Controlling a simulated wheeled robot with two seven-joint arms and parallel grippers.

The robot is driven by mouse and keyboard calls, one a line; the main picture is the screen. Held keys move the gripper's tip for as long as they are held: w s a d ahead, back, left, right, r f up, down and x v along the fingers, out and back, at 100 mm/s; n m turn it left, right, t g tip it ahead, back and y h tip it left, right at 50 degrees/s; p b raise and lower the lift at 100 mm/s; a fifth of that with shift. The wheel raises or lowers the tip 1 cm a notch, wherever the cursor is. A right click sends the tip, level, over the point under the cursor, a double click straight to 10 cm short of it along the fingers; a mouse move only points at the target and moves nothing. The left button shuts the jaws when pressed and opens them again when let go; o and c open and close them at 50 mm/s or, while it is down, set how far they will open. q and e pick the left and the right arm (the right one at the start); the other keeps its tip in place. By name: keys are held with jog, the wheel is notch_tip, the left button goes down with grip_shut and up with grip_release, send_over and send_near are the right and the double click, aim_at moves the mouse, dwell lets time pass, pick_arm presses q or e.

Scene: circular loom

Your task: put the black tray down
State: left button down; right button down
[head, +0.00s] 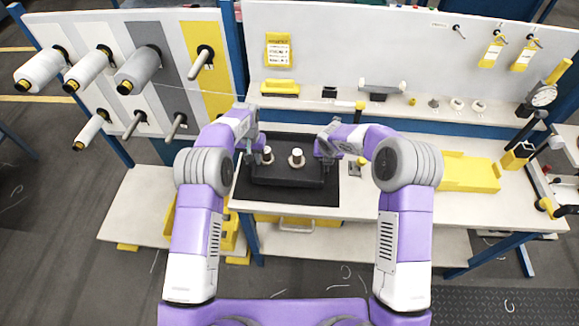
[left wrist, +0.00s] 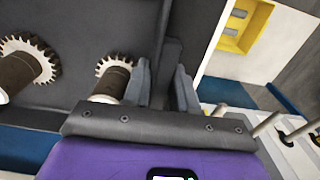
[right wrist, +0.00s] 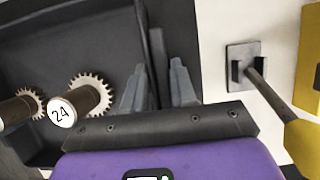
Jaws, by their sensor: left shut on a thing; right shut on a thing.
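The black tray (head: 287,174) is in the middle of the head view, over a dark mat (head: 290,197) on the workbench. It looks level; I cannot tell whether it touches the mat. Two spools with toothed rims stand in it, the left (head: 267,155) and the right (head: 297,158); the right wrist view shows one marked 24 (right wrist: 82,103). My left gripper (head: 254,150) is shut on the tray's left wall, with its fingers either side of the wall in the left wrist view (left wrist: 165,88). My right gripper (head: 324,152) is shut on the right wall.
A yellow bin (head: 468,173) lies on the bench to the right. A small bracket with a yellow-handled tool (right wrist: 262,75) stands just right of the tray. Thread spools (head: 138,68) hang on the left panel. Small parts line the back shelf.

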pick_arm(q)
jog(key=c, duration=1.4)
grip_release()
jog(key=shift+f, duration=0.25)
pick_arm(e)
jog(key=c, duration=1.4)
grip_release()
jog(key=shift+f, duration=0.25)
pick_arm(q)
jog(key=o, duration=0.5)
jog(key=shift+r, duration=0.15)
pick_arm(e)
jog(key=o, duration=0.5)
jog(key=shift+r, duration=0.15)
pick_arm(q)
notch_tip(320, 180, up, 12)
pick_arm(e)
jog(key=v, duration=1.2)
